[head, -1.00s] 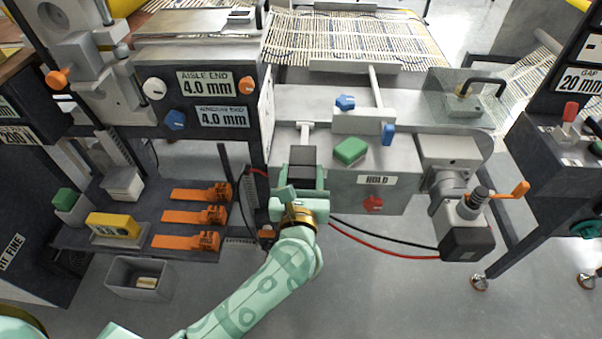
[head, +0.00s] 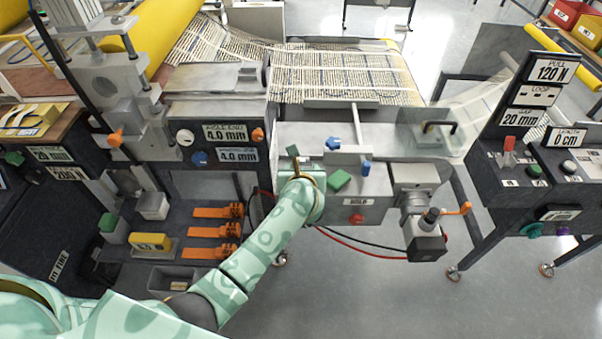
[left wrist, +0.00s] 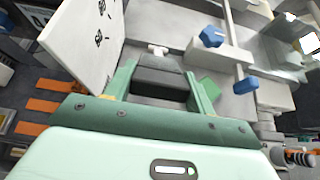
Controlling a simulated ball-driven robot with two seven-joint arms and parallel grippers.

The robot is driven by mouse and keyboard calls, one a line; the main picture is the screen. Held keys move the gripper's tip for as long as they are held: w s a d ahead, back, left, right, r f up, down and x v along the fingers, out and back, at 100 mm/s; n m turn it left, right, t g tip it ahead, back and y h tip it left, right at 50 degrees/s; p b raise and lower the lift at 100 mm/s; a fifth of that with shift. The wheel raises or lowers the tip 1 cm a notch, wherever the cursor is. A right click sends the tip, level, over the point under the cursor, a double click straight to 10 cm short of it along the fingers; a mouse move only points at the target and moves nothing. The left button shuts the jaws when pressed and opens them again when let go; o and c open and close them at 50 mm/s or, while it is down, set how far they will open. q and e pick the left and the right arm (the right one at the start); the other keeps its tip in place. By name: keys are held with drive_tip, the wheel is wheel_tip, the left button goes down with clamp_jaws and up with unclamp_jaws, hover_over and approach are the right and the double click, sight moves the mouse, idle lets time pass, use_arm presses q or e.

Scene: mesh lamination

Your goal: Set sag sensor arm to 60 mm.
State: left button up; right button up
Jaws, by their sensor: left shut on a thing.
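The likely sag sensor arm is a thin grey rod (head: 361,118) rising from a pale block (head: 347,156) with blue knobs (head: 333,143). In the left wrist view, this rod (left wrist: 229,22) and a blue knob (left wrist: 212,37) are right of my gripper. My left gripper (head: 302,166) is at the left end of the grey box marked HOLD. The left wrist view shows its green fingers (left wrist: 161,84) shut on a dark grey block (left wrist: 158,70), mostly hidden by my arm in the head view. I cannot read any millimetre setting on the rod. My right gripper is out of view.
A green button (head: 338,180) and red knob (head: 356,218) are close to my gripper. The slatted mesh (head: 340,75) lies behind. A white panel (left wrist: 85,40) stands close on the left. Orange clamps (head: 215,231) are lower left; hoses hang below the box.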

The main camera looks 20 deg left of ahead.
use_arm(q)
drive_tip(key=shift+w+a+r, duration=0.2)
drive_tip(key=shift+w+r, duration=0.5)
drive_tip(key=shift+r, duration=0.2)
drive_tip(key=o, duration=1.4)
drive_tip(key=shift+f, duration=0.15)
drive_tip(key=shift+s, duration=0.1)
